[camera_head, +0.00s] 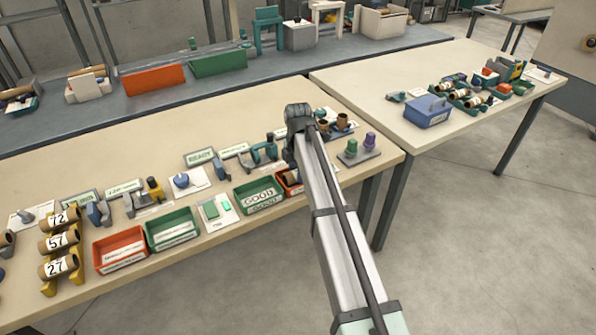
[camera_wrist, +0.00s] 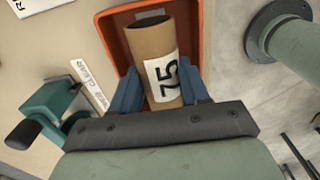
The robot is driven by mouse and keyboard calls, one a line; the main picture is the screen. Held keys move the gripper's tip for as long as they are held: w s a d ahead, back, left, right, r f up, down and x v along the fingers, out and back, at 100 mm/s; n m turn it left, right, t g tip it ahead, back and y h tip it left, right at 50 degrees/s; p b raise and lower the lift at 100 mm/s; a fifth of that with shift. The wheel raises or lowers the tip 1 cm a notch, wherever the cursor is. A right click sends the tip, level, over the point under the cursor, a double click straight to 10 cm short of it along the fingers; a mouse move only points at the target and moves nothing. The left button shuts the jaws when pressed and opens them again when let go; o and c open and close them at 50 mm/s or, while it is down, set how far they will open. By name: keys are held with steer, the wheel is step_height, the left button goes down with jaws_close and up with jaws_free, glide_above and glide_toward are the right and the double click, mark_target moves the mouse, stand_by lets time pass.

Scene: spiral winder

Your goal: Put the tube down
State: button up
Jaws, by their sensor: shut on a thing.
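The brown cardboard tube (camera_wrist: 153,42) has a white label with a number that looks like 75. My gripper (camera_wrist: 159,82) is shut on it, with one blue finger on each side. In the wrist view the tube is over or inside an orange-red bin (camera_wrist: 108,32); I cannot tell whether it touches the bottom. In the head view the bin (camera_head: 292,190) is right of the green GOOD bin (camera_head: 260,196), at the table's front edge. My arm hides most of the gripper and tube there.
A teal clamp-like device (camera_wrist: 55,112) stands left of the bin in the wrist view. Green and purple pieces (camera_head: 361,146) stand right of my arm. An orange-red bin (camera_head: 120,250) and a rack of numbered tubes (camera_head: 60,243) are at the left. The aisle floor is free.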

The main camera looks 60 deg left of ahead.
steer(key=shift+f, duration=0.25)
steer(key=o, duration=0.8)
steer(key=shift+c, duration=0.2)
step_height(320, 180, up, 13)
steer(key=shift+f, duration=0.15)
stand_by(0.8)
